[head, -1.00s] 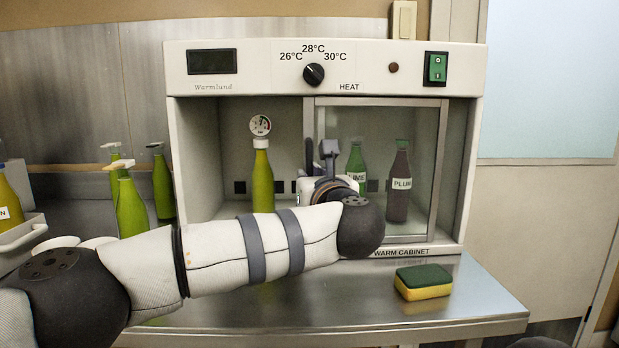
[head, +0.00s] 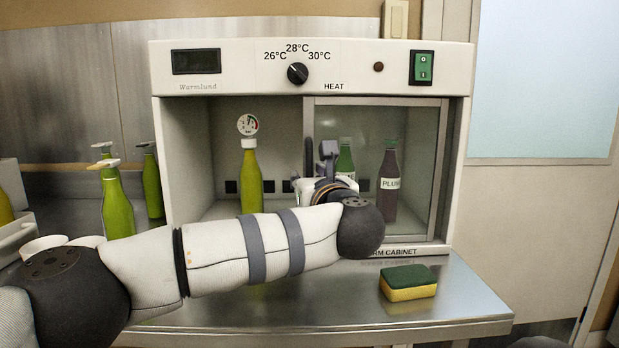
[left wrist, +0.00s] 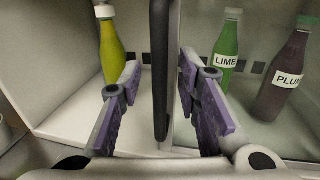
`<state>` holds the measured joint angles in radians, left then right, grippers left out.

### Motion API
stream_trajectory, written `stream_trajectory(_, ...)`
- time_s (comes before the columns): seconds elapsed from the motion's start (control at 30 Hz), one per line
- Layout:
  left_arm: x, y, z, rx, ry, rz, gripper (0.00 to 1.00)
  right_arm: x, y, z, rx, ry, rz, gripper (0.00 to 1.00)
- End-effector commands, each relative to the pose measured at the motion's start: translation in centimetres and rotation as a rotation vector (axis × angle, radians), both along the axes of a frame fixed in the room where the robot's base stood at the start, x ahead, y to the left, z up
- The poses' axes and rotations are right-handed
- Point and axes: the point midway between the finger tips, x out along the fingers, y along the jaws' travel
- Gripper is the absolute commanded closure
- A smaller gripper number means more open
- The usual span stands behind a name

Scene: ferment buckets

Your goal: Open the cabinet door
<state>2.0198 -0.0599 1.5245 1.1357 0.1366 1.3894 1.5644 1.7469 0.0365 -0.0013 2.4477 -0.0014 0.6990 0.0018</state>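The warm cabinet (head: 200,190) stands on a metal bench. Its glass sliding door (head: 415,125) covers the right part of the front, and the left part is uncovered. The door's dark upright handle (head: 308,157) is at its left edge; it also shows in the left wrist view (left wrist: 160,60). My left gripper (left wrist: 160,85) is open around the handle, one finger on each side, with narrow gaps visible. In the head view my left gripper (head: 322,165) is partly hidden by my wrist.
Inside stand a yellow-green bottle with a gauge (head: 250,180), a LIME bottle (head: 345,155) and a PLUM bottle (head: 389,185) behind the glass. A sponge (head: 408,283) lies on the bench (head: 460,300) in front. Green pump bottles (head: 118,205) stand left of the cabinet.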

Motion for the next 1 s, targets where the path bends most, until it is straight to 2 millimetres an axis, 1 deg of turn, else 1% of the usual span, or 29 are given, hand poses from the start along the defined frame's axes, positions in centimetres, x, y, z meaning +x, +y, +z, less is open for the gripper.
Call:
stream_trajectory(0.17, 0.0, 0.0, 0.1, -0.001, -0.002, 0.000, 0.69, 0.0, 0.0, 0.0, 0.000, -0.001, 0.000, 1.00)
stream_trajectory(0.27, -0.8, -0.3, 0.2, -0.001, -0.002, -0.004, 0.69, 0.0, 0.0, 0.0, 0.000, -0.001, 0.000, 1.00)
stream_trajectory(0.37, -2.9, -0.7, 0.1, -0.001, -0.002, -0.006, 0.69, 0.0, 0.0, 0.0, 0.000, -0.001, 0.000, 1.00)
stream_trajectory(0.5, -6.8, -1.5, 0.2, 0.000, -0.002, -0.006, 0.69, 0.0, 0.0, 0.0, 0.000, -0.001, 0.000, 1.00)
stream_trajectory(0.6, -9.1, -1.9, 0.2, 0.001, -0.003, -0.005, 0.69, 0.0, 0.0, 0.0, 0.000, -0.001, 0.000, 1.00)
stream_trajectory(0.7, -10.8, -2.2, 0.1, -0.001, -0.002, -0.003, 0.69, 0.0, 0.0, 0.0, 0.000, -0.001, 0.000, 1.00)
stream_trajectory(0.83, -11.7, -2.3, 0.1, -0.001, -0.002, 0.000, 0.69, 0.0, 0.0, 0.0, 0.000, -0.001, 0.000, 1.00)
stream_trajectory(1.0, -11.8, -2.3, 0.1, -0.001, -0.002, 0.000, 0.69, 0.0, 0.0, 0.0, 0.000, -0.001, 0.000, 1.00)
